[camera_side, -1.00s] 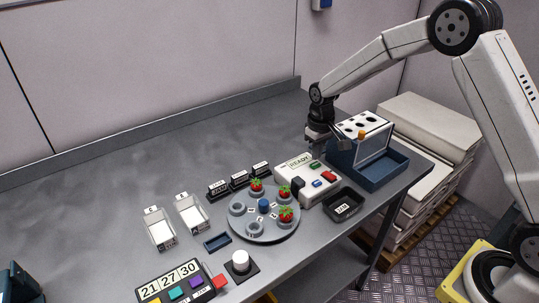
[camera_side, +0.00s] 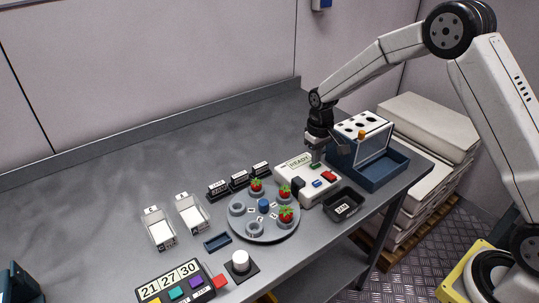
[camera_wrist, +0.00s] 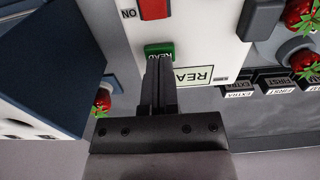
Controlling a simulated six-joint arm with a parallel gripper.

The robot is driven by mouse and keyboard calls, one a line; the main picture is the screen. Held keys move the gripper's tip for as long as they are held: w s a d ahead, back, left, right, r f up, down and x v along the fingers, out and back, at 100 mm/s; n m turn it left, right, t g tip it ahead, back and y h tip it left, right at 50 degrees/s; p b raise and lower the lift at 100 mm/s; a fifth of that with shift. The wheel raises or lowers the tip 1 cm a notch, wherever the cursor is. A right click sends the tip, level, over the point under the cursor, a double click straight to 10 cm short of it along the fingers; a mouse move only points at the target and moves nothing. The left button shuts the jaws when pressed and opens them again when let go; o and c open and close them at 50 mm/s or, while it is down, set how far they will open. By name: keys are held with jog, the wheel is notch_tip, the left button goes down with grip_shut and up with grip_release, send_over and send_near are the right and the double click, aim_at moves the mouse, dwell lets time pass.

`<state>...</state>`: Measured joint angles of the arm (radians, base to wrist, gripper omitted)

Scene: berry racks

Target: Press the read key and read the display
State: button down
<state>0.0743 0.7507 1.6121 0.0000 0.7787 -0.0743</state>
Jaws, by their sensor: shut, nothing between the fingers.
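The white reader (camera_side: 307,193) stands on the bench with its display (camera_side: 299,162) showing READY. In the wrist view the display (camera_wrist: 200,75) is upside down and partly covered by my fingers. The green read key (camera_side: 315,166), labelled READ, also shows in the wrist view (camera_wrist: 160,49). My gripper (camera_side: 316,160) is shut and empty, pointing down over the reader. In the wrist view its fingertips (camera_wrist: 160,62) are at the edge of the green key; I cannot tell whether they touch it. A red key (camera_side: 328,176) and a blue key (camera_side: 317,183) lie nearby.
A blue box with a holed white top (camera_side: 362,127) stands close right of my gripper. A black tray (camera_side: 343,204) sits in front of the reader. A round grey carousel (camera_side: 263,230) with strawberries is to the left, with small black labelled blocks (camera_side: 238,181) behind.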

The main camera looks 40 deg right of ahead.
jog(key=shift+f, duration=0.55)
jog(key=shift+r, duration=0.1)
dwell(0.4)
notch_tip(320, 180, up, 8)
dwell(1.2)
jog(key=shift+s, duration=0.1)
jog(key=s+a+t, duration=0.1)
jog(key=s+a, duration=0.1)
jog(key=s, duration=0.8)
jog(key=s+a+t, duration=0.1)
jog(key=s, duration=1)
jog(key=shift+s+a+f+t, duration=0.2)
jog(key=shift+a+f+t, duration=0.15)
jog(key=shift+f, duration=0.1)
